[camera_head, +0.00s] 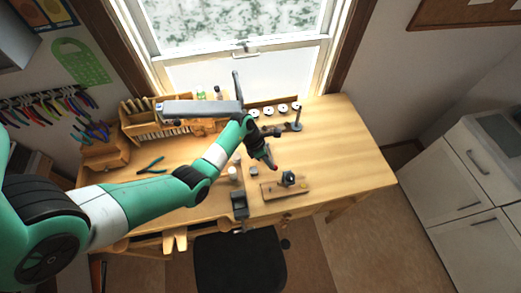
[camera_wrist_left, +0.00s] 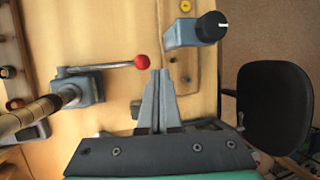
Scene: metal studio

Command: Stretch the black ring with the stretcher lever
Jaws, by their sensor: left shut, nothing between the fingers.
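My left gripper (camera_wrist_left: 159,76) is shut and empty. In the head view, the left gripper (camera_head: 271,160) hangs above the middle of the table. The stretcher lever (camera_wrist_left: 108,66) is a thin metal rod with a red ball knob (camera_wrist_left: 142,61), just to the left of and beyond my fingertips; I cannot tell if they touch. The rod comes from a grey base (camera_wrist_left: 86,88) with a banded, tapered post (camera_wrist_left: 37,113) beside it. In the head view the red knob (camera_head: 274,167) shows at the gripper's tip. I cannot make out the black ring. My right gripper is in neither view.
Small cups and a dark box (camera_head: 239,205) lie near the front edge. Racks and pliers (camera_head: 152,166) occupy the left. The table's right side (camera_head: 345,160) is clear.

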